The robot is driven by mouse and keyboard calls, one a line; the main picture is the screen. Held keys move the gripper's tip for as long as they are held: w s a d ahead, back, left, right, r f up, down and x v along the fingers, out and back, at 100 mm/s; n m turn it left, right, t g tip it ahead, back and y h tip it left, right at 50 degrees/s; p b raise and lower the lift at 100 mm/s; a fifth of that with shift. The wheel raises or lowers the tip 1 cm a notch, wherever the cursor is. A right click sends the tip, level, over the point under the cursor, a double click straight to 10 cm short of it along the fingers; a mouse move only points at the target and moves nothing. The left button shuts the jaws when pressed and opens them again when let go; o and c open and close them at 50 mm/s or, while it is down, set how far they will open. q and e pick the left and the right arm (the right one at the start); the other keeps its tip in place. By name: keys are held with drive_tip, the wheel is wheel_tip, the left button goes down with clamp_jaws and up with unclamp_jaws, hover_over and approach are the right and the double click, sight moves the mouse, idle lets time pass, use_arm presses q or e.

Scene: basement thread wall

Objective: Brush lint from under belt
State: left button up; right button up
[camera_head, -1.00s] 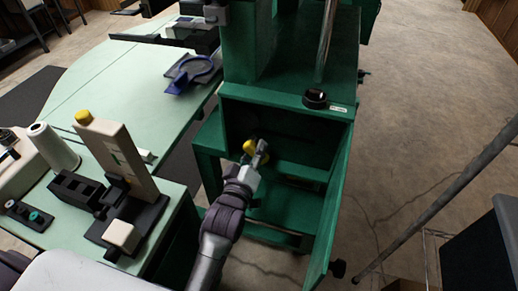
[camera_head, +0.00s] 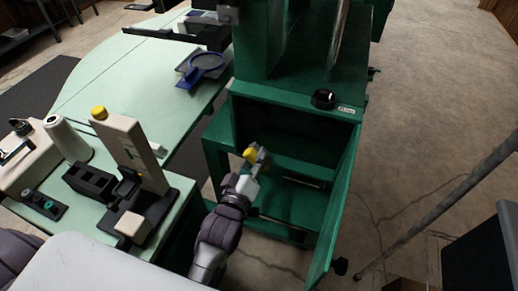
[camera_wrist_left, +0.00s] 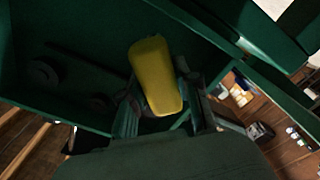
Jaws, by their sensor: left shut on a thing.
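My left gripper (camera_head: 258,161) is at the opening of the green machine's lower compartment (camera_head: 292,205). It is shut on a yellow-handled tool (camera_head: 250,155), which I take to be the brush. In the left wrist view the yellow handle (camera_wrist_left: 155,75) stands up between the fingers (camera_wrist_left: 160,122); the bristles are hidden. In that view the dark inside wall behind it carries a round wheel-like part (camera_wrist_left: 43,73) and a thin dark bar (camera_wrist_left: 85,62). I cannot clearly make out the belt or any lint. My right gripper is not in view.
The compartment's green door (camera_head: 340,205) stands open on the right, with a dark knob (camera_head: 341,266). A pale green table (camera_head: 120,75) is at the left, holding a beige device (camera_head: 135,150) and a thread cone (camera_head: 66,138). A slanted metal pole (camera_head: 440,200) stands right, over open floor.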

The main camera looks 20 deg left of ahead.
use_arm(q)
drive_tip(key=shift+s, duration=0.9)
drive_tip(key=s+p, duration=0.2)
drive_tip(key=s, duration=0.1)
drive_tip(key=shift+a, duration=0.1)
drive_tip(key=shift+r, duration=0.1)
